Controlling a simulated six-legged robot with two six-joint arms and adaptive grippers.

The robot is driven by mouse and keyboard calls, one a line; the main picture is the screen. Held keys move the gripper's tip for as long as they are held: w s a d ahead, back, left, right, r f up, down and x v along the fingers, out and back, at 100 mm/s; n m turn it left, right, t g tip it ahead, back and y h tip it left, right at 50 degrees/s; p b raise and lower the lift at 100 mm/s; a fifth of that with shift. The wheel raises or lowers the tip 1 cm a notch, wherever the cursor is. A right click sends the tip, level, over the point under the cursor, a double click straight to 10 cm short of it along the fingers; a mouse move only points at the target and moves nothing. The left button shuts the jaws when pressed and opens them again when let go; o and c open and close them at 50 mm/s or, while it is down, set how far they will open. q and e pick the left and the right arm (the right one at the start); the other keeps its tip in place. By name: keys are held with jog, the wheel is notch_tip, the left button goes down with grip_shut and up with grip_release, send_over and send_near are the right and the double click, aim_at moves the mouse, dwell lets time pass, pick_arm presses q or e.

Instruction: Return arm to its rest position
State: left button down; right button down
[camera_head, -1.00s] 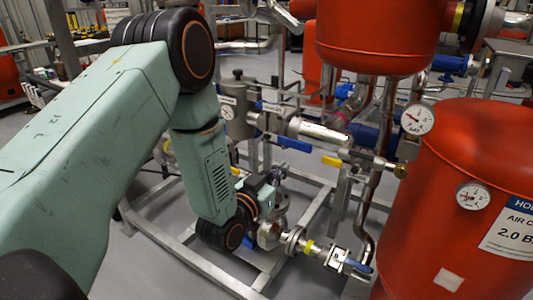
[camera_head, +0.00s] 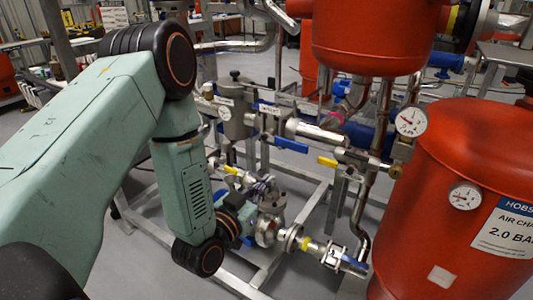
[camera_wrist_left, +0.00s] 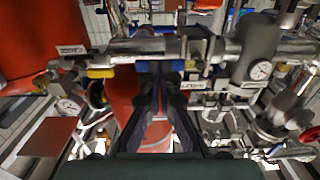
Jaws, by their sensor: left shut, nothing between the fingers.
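My left arm comes in from the left in the head view, bends at a black elbow and drops to a low wrist among the pipes. My right gripper is not in view.
The pipe skid has a valve with a blue handle (camera_head: 291,145) and a lower valve (camera_head: 335,256) near my wrist. A red tank (camera_head: 480,180) with a gauge (camera_head: 466,196) stands at right, and a red vessel (camera_head: 372,38) hangs above. Grey floor (camera_head: 150,275) shows at lower left.

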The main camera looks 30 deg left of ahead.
pick_arm(q)
jog(key=s+d+f+n+g, duration=0.1)
jog(key=s+f+g, duration=0.4)
jog(key=f, duration=0.3)
jog(key=s+d+f+g, duration=0.1)
jog(key=s+f+g, duration=0.35)
jog(key=f, duration=0.35)
jog(key=s+f+g, duration=0.3)
jog(key=s+g, duration=0.1)
jog(key=s, duration=0.8)
jog(key=s+d+f+g+y, duration=0.1)
jog(key=s+f+g, duration=0.3)
jog(key=s, duration=0.8)
jog(key=shift+d+g, duration=0.1)
jog(key=shift+g, duration=0.15)
